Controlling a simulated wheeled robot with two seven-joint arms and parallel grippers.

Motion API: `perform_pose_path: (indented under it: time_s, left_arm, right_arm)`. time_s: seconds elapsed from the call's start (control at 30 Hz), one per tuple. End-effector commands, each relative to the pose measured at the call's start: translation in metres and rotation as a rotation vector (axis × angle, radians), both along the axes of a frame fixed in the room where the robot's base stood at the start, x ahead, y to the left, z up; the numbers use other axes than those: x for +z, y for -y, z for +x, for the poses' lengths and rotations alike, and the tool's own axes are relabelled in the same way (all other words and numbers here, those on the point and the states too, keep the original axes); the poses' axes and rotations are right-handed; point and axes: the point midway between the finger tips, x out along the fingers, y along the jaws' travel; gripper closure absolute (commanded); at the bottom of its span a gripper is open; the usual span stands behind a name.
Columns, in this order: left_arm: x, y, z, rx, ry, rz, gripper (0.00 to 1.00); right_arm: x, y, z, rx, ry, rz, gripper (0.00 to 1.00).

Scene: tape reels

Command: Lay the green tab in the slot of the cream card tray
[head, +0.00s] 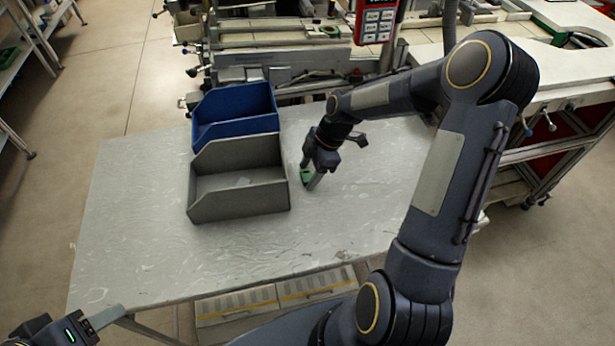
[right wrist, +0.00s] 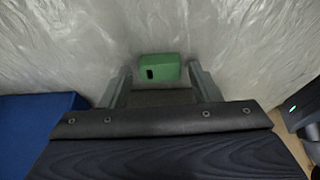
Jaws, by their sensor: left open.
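The green tab (head: 306,177) is on the grey table just right of the grey bin. In the right wrist view it is a small green block (right wrist: 165,70) with a dark hole in one face. My right gripper (head: 310,181) is down at the tab. Its fingers (right wrist: 158,72) stand apart, one on each side of the tab, with a visible gap on both sides. My left gripper (head: 105,318) is open at the bottom left corner, off the table's front edge. I cannot make out a cream card tray for certain.
A grey open bin (head: 240,202) stands left of my right gripper, with a small pale, unclear thing inside. A blue bin (head: 235,103) stands behind it. The front and left of the table (head: 140,225) are clear. Machinery (head: 275,55) lines the back.

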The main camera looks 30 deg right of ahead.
Motion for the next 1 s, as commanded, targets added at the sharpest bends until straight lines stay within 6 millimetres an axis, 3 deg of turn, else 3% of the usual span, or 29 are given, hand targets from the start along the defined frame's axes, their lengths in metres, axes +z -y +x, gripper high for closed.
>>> perform_pose_path:
  time_s: [0.03, 0.3, 0.67, 0.93, 1.0]
  left_arm:
    - [0.000, 0.000, 0.000, 0.000, 0.000, 0.000, 0.49]
    - [0.000, 0.000, 0.000, 0.000, 0.000, 0.000, 0.49]
    - [0.000, 0.000, 0.000, 0.000, 0.000, 0.000, 0.49]
    - [-0.002, 0.000, 0.000, 0.000, 0.000, 0.000, 0.49]
    - [-0.005, 0.000, 0.000, 0.000, 0.000, 0.000, 0.49]
  right_arm:
    - [0.000, 0.000, 0.000, 0.000, 0.000, 0.000, 0.50]
    - [0.000, 0.000, 0.000, 0.000, 0.000, 0.000, 0.82]
    - [0.003, 0.000, 0.000, 0.000, 0.001, 0.000, 0.86]
    - [0.035, 0.000, 0.000, 0.000, 0.005, -0.001, 0.86]
    - [0.047, -0.006, -0.012, 0.000, 0.006, -0.003, 0.86]
